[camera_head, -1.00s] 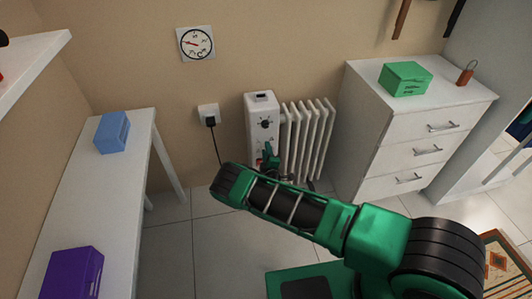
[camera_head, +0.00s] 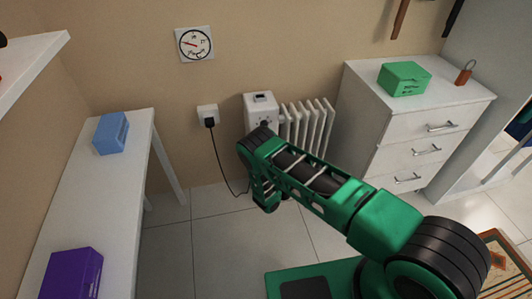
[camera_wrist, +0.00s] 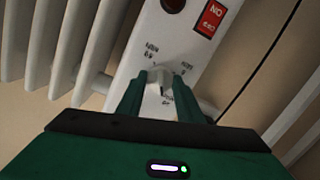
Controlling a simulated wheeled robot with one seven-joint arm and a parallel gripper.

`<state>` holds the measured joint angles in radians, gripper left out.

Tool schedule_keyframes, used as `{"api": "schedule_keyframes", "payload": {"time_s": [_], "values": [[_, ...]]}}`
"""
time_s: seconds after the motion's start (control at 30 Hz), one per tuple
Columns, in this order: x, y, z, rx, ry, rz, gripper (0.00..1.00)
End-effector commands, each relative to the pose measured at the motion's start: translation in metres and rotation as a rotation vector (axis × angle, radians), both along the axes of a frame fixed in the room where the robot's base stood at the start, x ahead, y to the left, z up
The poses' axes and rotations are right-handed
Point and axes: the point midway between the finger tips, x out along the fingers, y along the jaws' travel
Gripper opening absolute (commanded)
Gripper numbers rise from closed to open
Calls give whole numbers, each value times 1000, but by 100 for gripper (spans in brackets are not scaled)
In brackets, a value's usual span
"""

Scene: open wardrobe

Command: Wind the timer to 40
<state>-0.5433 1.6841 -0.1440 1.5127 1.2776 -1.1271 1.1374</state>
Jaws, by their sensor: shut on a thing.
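The timer knob (camera_wrist: 158,82) is a pale grey dial handle on the white front panel of the radiator (camera_wrist: 176,45). Small black marks surround the knob, partly hidden and too small to read surely. My gripper (camera_wrist: 157,92) has its two green fingers around the knob, shut on it. In the head view the radiator (camera_head: 262,103) stands against the wall, with my arm in front of its lower panel. The knob and fingertips are hidden there.
A red on/off switch (camera_wrist: 211,18) and a dark round part (camera_wrist: 173,4) sit on the panel near the knob. A black cord runs from the wall socket (camera_head: 208,115). A white table (camera_head: 75,215) stands left, a white drawer cabinet (camera_head: 405,150) right.

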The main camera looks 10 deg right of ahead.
Motion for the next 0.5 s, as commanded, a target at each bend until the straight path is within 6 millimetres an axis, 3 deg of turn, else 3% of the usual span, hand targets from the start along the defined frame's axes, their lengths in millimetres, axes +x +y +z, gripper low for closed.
{"api": "schedule_keyframes", "payload": {"time_s": [0.5], "values": [[1,-2,-1,499,36,-2,10]]}}
